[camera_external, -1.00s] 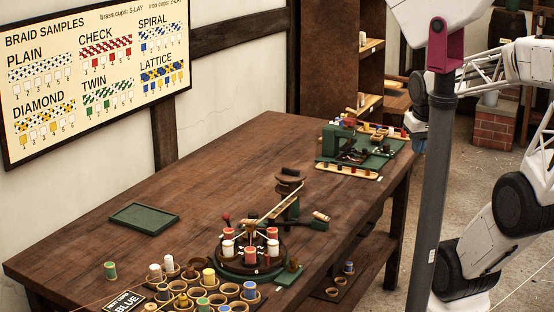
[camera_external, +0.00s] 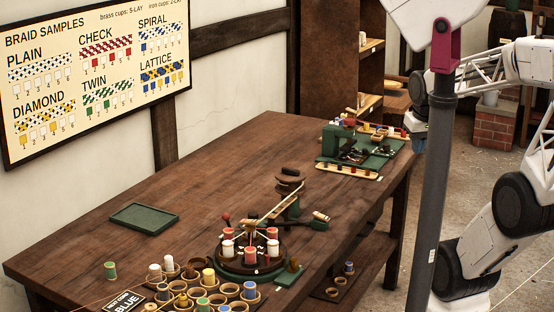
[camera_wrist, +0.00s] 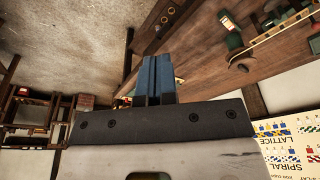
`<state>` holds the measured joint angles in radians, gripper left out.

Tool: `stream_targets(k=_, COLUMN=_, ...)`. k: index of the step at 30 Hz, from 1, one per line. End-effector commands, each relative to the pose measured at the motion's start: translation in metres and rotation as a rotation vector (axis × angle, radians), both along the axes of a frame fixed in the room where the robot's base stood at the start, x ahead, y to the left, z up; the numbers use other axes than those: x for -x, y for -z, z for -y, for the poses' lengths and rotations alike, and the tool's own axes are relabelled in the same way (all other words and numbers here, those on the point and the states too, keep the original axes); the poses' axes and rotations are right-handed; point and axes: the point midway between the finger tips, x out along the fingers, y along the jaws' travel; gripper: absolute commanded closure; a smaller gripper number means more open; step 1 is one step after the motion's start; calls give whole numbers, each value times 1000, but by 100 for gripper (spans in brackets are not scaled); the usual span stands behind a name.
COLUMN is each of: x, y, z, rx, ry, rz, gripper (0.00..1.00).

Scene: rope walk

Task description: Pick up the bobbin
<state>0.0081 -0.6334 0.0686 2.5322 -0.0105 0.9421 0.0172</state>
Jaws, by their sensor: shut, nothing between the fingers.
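Several thread bobbins are in view, and I cannot tell which one is meant. A green bobbin (camera_external: 110,271) stands alone on the table at the front left. White and red bobbins (camera_external: 273,248) stand on the round braiding stand (camera_external: 245,262). A blue bobbin (camera_external: 349,268) sits on the lower shelf. My gripper (camera_external: 419,143) is beyond the table's right edge, far from the front bobbins and partly behind a grey post. In the wrist view its blue fingers (camera_wrist: 155,78) are together and empty.
A green tray (camera_external: 143,217) lies on the table, with clear wood around it. A green machine (camera_external: 350,146) stands at the far end, near my gripper. A dark sign (camera_external: 123,303) reads "BLUE". The grey post (camera_external: 429,210) stands in front of my arm.

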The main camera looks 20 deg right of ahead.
Motion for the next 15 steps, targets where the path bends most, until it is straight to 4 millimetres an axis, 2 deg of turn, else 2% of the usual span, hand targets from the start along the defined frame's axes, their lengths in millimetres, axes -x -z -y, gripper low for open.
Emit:
stream_targets(k=12, x=0, y=0, z=0, rx=0, ry=0, rz=0, gripper=100)
stream_targets(k=13, x=0, y=0, z=0, rx=0, ry=0, rz=0, gripper=98)
stream_targets(k=15, x=0, y=0, z=0, rx=0, ry=0, rz=0, gripper=88)
